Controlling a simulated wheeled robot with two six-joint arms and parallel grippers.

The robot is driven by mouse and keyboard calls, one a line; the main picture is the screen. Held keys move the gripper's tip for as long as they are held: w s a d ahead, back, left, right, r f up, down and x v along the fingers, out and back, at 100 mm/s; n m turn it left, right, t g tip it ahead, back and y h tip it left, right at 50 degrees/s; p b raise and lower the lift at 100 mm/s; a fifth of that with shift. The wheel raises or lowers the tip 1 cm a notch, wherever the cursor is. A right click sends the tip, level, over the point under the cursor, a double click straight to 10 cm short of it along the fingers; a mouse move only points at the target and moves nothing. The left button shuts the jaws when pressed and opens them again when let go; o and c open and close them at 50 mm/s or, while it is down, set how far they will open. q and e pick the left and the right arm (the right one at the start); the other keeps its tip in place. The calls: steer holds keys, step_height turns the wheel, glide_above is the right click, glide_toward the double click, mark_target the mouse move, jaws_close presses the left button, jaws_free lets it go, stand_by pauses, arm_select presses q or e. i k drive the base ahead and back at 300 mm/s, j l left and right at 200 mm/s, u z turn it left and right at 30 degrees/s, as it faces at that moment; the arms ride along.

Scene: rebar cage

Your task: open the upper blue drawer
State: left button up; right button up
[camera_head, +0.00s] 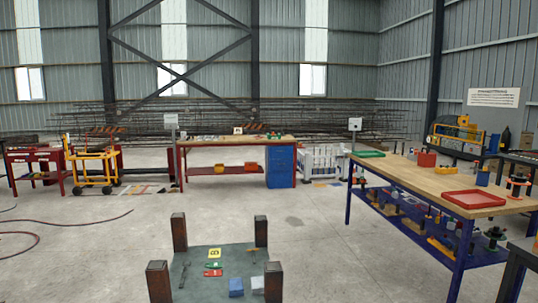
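A blue drawer cabinet (281,167) stands under the right end of a wooden-topped workbench (215,143) in the middle distance. Its front faces me. The upper blue drawer (281,153) looks flush with the front, but its seams and handle are too small to make out. Neither of my grippers is in view.
A low platform (205,280) with dark corner posts and small items stands close in front of me. A yellow cart (92,168) is at the left. Red hose (60,222) lies on the floor. Open concrete floor lies before the workbench.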

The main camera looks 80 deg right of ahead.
mark_target(275, 152)
steer(key=z, duration=2.9)
steer(key=i+l+z, duration=0.35)
steer(key=i, duration=0.15)
steer(key=i+l+z, duration=0.15)
steer(key=i+z, duration=0.25)
steer(key=i+l, duration=0.1)
steer(key=i, duration=0.4)
steer(key=i+l+u, duration=0.1)
steer(key=i, duration=0.4)
steer(key=i+l, duration=0.1)
steer(key=i, duration=0.45)
steer(key=i+l+u, duration=0.15)
steer(key=i, duration=0.35)
steer(key=i+j+u, duration=0.15)
steer(key=i+u, duration=0.25)
steer(key=i, duration=0.45)
steer(key=i+l+u, duration=0.1)
steer(key=i+u, duration=0.3)
steer(key=i, duration=5.45)
steer(key=j+u, duration=0.05)
steer(key=j, duration=0.05)
